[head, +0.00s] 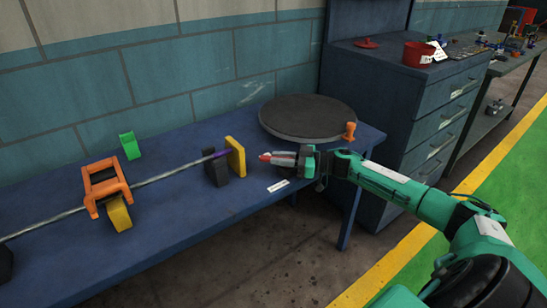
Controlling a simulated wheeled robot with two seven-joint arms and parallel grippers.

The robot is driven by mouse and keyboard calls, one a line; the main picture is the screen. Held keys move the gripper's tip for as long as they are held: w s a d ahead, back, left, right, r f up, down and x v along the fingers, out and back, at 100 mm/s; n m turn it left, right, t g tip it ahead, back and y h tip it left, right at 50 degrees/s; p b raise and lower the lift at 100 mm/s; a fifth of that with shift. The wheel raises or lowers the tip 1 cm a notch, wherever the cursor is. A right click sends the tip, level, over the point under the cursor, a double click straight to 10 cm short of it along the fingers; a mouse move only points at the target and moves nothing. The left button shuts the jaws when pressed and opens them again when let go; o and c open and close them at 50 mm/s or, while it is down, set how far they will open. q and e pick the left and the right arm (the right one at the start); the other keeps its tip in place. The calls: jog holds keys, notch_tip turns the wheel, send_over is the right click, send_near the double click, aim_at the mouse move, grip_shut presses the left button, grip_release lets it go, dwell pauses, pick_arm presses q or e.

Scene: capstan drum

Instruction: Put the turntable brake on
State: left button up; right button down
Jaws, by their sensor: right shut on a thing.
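The turntable (308,116) is a dark round disc on the right end of the blue bench. An orange knob (349,130) stands at its right rim. My right gripper (280,158) is in front of the disc, low near the bench's front edge, pointing left. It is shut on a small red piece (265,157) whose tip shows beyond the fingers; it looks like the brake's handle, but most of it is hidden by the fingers. I cannot tell whether the brake touches the disc. My left gripper is not in view.
On the bench (190,215) to the left are a long metal rod (160,177), an orange frame (104,182), a yellow plate (236,157), a black block (216,170) and a green piece (130,146). A drawer cabinet (440,110) stands close on the right.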

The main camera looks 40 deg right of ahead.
jog(key=shift+n+g+y, duration=0.6)
jog(key=shift+g, duration=0.2)
jog(key=shift+s+a, duration=0.1)
jog(key=c, duration=1.3)
grip_release()
jog(key=v, duration=1.4)
jog(key=shift+w, duration=0.25)
jog(key=shift+c, duration=0.3)
